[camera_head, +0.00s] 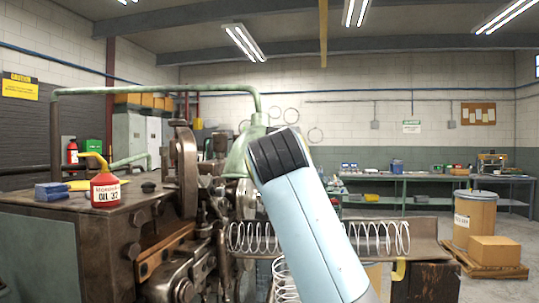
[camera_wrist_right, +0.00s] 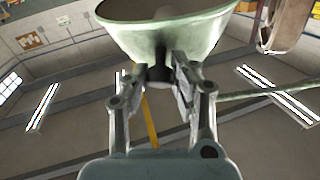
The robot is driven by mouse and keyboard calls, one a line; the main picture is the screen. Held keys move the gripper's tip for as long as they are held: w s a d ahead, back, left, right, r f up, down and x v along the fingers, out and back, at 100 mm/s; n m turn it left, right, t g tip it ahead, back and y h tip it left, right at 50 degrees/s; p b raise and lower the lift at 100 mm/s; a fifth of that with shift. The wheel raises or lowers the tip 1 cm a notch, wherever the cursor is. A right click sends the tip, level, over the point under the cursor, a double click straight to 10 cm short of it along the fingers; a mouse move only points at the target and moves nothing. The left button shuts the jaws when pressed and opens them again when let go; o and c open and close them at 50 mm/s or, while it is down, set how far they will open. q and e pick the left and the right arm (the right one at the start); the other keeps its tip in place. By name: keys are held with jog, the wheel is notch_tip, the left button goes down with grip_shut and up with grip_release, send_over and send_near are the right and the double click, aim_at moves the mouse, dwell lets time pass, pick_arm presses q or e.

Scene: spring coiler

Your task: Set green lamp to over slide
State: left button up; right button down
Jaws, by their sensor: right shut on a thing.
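The green lamp hangs from a bent green pipe (camera_head: 160,89). Its pale green shade (camera_head: 241,152) is at the machine's right end in the head view, partly hidden behind my right arm. In the right wrist view the shade (camera_wrist_right: 165,38) fills the top, its open mouth tilted upward in the picture. My right gripper (camera_wrist_right: 160,74) is shut on the dark neck at the shade's narrow end. In the head view that gripper is hidden behind my arm. A metal trough (camera_head: 424,232), possibly the slide, holds coiled springs at lower right. My left gripper is not in view.
The brown coiling machine (camera_head: 105,235) fills the left, with a red oil can (camera_head: 105,190) and blue block (camera_head: 51,191) on top. A bin (camera_head: 474,217) and cardboard box (camera_head: 494,250) stand at right.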

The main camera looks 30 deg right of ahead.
jog(key=shift+r, duration=0.1)
jog(key=c, duration=1.4)
grip_release()
jog(key=shift+c, duration=0.2)
jog(key=shift+o, duration=1.3)
jog(key=shift+w, duration=0.1)
jog(key=shift+o, duration=0.6)
notch_tip(320, 180, up, 10)
jog(key=shift+f, duration=0.1)
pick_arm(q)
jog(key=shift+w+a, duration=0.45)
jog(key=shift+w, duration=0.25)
